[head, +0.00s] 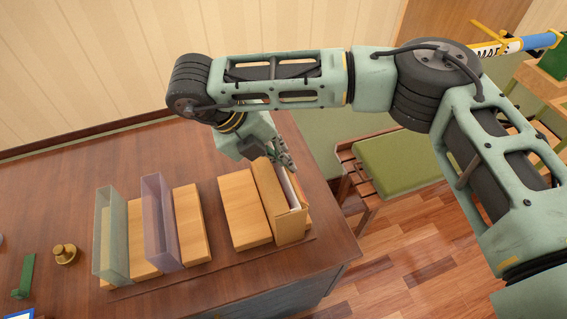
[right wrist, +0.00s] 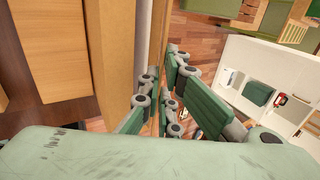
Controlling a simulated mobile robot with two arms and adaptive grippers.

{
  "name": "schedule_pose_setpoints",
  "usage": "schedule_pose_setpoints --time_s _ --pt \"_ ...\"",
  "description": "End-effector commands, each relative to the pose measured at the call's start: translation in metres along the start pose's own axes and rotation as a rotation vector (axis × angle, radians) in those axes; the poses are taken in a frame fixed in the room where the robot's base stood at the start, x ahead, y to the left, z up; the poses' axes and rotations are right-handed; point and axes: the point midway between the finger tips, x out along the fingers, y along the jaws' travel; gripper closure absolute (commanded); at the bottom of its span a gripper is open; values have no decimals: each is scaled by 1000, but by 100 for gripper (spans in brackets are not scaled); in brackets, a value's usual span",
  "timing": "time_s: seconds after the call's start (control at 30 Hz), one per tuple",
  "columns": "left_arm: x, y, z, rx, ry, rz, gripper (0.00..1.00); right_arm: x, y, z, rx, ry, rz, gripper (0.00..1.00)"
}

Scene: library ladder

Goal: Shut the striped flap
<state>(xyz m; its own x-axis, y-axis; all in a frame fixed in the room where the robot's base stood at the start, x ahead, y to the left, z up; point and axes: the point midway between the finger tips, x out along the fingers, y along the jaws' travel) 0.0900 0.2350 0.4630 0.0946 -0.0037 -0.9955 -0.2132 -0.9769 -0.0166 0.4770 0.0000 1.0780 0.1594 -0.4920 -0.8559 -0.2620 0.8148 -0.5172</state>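A row of light wooden blocks and upright panels stands on the dark table. A clear green panel (head: 111,237) and a clear purple panel (head: 160,222) stand upright at its left and middle. An upright wooden panel (head: 268,200) with a pale strip behind it stands at the right end. I cannot make out stripes on any panel. My right gripper (head: 288,163) is at the top of the right-end panel; in the right wrist view its fingers (right wrist: 160,83) are parted around a thin wooden edge (right wrist: 158,55). Contact is unclear. My left gripper is out of view.
A brass knob (head: 65,254) and a green piece (head: 26,275) lie at the table's left. A green-cushioned seat (head: 397,162) stands beyond the table's right edge, with wooden floor in front. The table behind the row is clear.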

Motion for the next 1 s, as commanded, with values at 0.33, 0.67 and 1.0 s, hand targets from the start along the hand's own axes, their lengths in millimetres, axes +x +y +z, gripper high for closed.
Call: schedule_pose_setpoints --time_s 0.33,0.67,1.0 --pt "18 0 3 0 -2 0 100 1 7 0 0 -1 -122 100" --pt "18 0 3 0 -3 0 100 0 7 0 -1 1 -137 100" --pt "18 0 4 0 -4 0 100 0 7 0 -1 1 -137 81"
